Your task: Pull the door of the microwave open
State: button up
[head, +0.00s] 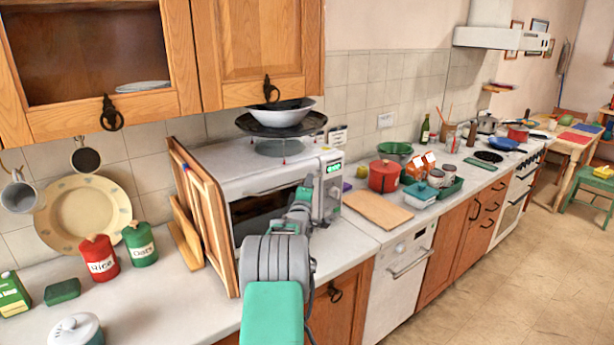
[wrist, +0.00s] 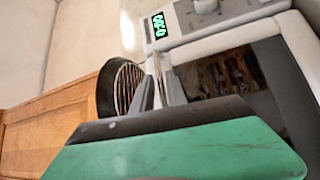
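The white microwave (head: 270,178) stands on the counter, its dark door window (head: 255,212) partly hidden by my arm. The door looks closed. The control panel with a green display (head: 334,167) is at the right of its front. My gripper (head: 303,192) is in front of the door, near its panel side. In the wrist view, which is turned sideways, my gripper's grey fingers (wrist: 160,88) are close together by the upper end of the door (wrist: 235,80), with a thin light strip between them. I cannot tell whether this strip is a handle or whether they grip anything.
A dark pan and white bowl (head: 283,117) sit on top of the microwave. Wooden boards (head: 205,215) stand close to its left side. Wooden wall cabinets (head: 258,50) hang above. A cutting board (head: 377,210) lies to the right. The floor (head: 470,290) at right is clear.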

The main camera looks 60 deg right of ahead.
jog(key=shift+x, duration=1.35)
jog(key=shift+a, duration=0.1)
jog(key=shift+c, duration=0.4)
grip_shut()
jog(key=shift+w, duration=0.1)
